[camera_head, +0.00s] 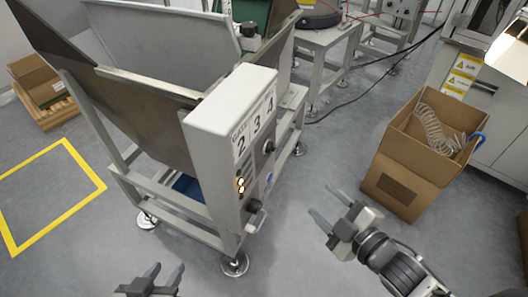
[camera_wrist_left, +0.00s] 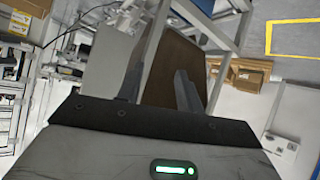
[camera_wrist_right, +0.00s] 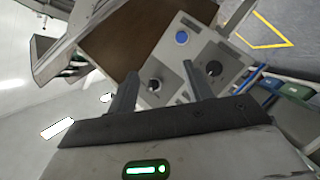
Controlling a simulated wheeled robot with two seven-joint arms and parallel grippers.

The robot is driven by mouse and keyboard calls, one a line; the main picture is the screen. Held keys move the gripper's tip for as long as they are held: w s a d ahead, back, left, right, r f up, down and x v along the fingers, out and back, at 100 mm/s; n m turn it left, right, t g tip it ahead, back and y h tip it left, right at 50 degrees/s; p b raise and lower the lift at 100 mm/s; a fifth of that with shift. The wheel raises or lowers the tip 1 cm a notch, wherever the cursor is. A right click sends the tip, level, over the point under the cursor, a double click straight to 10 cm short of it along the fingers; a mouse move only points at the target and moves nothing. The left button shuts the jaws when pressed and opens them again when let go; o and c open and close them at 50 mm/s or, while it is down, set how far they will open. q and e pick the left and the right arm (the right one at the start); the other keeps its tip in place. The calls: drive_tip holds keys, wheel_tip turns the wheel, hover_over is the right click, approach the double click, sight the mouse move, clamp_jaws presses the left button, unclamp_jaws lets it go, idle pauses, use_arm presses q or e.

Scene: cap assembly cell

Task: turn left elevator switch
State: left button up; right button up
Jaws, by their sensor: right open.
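The right wrist view shows two dark knobs (camera_wrist_right: 155,85) (camera_wrist_right: 213,69) and a blue button (camera_wrist_right: 181,37). I cannot read which is the left elevator switch. My right gripper (camera_head: 322,202) is open and empty, right of the box and apart from it. My left gripper (camera_head: 164,272) is open and empty at the bottom edge, in front of the frame.
A metal hopper with brown sides (camera_head: 130,103) adjoins the control box. An open cardboard box (camera_head: 402,165) with a coiled hose stands at right. Another carton (camera_head: 38,82) sits on a pallet at far left. Yellow floor tape (camera_head: 82,163) marks the left floor.

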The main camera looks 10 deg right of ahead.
drive_tip(key=w+d+r+n+y+b, duration=0.1)
drive_tip(key=w+d+r+n+y, duration=0.3)
drive_tip(key=n, duration=0.9)
drive_tip(key=n+g+y, duration=0.4)
drive_tip(key=n+y, duration=0.1)
drive_tip(key=n, duration=0.6)
approach(271, 149)
drive_tip(key=w+d+f+x, duration=0.1)
drive_tip(key=x, duration=0.6)
drive_tip(key=shift+w+a, duration=0.3)
drive_tip(key=shift+p, duration=0.3)
drive_tip(key=c, duration=1)
